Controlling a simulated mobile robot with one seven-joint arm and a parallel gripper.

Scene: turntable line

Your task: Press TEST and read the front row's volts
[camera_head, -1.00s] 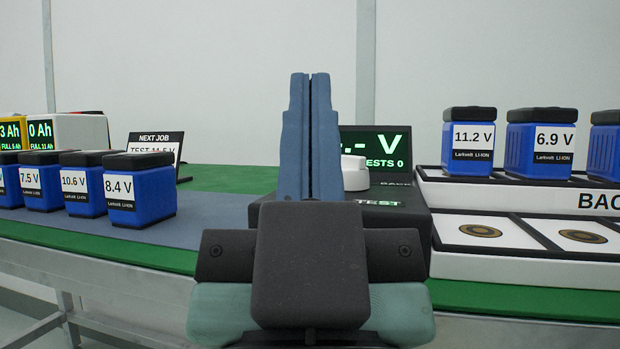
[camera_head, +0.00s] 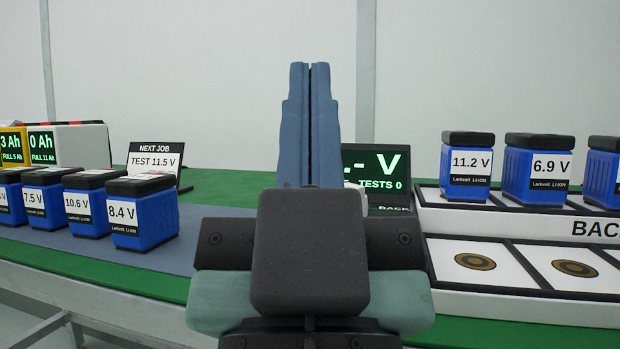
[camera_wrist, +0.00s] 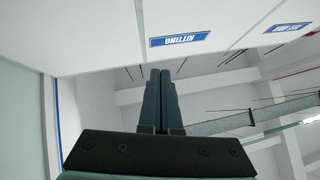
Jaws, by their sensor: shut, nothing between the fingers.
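My gripper (camera_head: 310,72) is shut and empty, its fingers pointing up in the middle of the head view. It also shows in the wrist view (camera_wrist: 160,75) against the wall and ceiling. The tester's display (camera_head: 384,166) is partly hidden behind my gripper and shows a dash before "V" and "TESTS 0". The TEST button is hidden behind my gripper. The front row of blue batteries stands at the left: the 8.4 V battery (camera_head: 143,225), the 10.6 V battery (camera_head: 88,211), the 7.5 V battery (camera_head: 43,206) and one cut by the edge.
A "NEXT JOB" sign (camera_head: 154,162) reads "TEST 11.5 V". Two chargers (camera_head: 66,143) stand at the far left. At the right, a white rack (camera_head: 510,222) marked "BACK" holds an 11.2 V battery (camera_head: 467,164), a 6.9 V battery (camera_head: 537,166) and another. Its front pads are empty.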

